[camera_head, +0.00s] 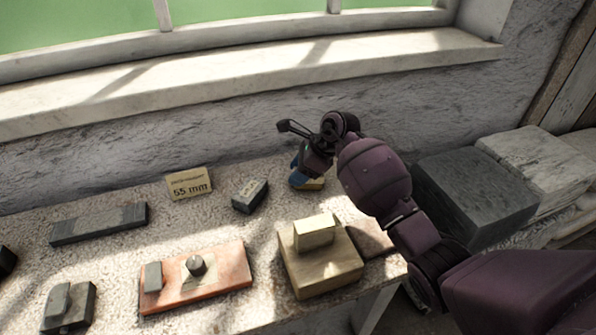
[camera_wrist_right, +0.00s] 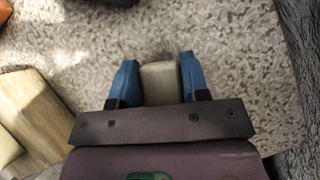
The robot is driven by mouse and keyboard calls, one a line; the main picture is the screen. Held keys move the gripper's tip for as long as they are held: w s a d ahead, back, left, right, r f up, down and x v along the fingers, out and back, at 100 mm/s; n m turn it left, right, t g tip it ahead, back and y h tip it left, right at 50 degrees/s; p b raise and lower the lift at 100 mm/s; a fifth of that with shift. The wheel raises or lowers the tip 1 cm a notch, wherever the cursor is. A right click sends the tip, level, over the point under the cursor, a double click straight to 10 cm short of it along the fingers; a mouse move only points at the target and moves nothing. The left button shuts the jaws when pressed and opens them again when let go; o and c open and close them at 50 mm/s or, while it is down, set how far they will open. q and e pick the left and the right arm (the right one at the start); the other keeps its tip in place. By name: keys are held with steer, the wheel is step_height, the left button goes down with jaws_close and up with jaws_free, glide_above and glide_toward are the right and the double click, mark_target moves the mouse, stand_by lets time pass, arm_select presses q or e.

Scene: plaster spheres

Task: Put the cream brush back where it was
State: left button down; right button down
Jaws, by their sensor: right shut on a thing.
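My right gripper (camera_head: 301,174) is at the back of the table, right of the small dark grey block. Its blue fingers are shut on a pale cream block that I take to be the cream brush (camera_head: 314,184). In the right wrist view the brush (camera_wrist_right: 160,82) sits between the two fingers (camera_wrist_right: 158,78), one on each side. The gripper hides part of the brush in the head view. I cannot tell whether it touches the tabletop. My left gripper is not in view.
The speckled table (camera_head: 110,260) holds a card reading 55 mm (camera_head: 189,183), a small dark grey block (camera_head: 249,195), a long grey bar (camera_head: 98,223), an orange board (camera_head: 215,283) and a wooden block (camera_head: 320,272) with a cream block (camera_head: 315,231) on top. Stone blocks (camera_head: 475,195) stand right.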

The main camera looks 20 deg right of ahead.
steer(key=c, duration=1)
jaws_free()
steer(key=o, duration=0.4)
steer(key=p+v, duration=0.1)
steer(key=v, duration=1)
steer(key=shift+p, duration=0.3)
steer(key=shift+s+d+r, duration=0.1)
steer(key=shift+d+r, duration=0.15)
steer(key=shift+r, duration=0.2)
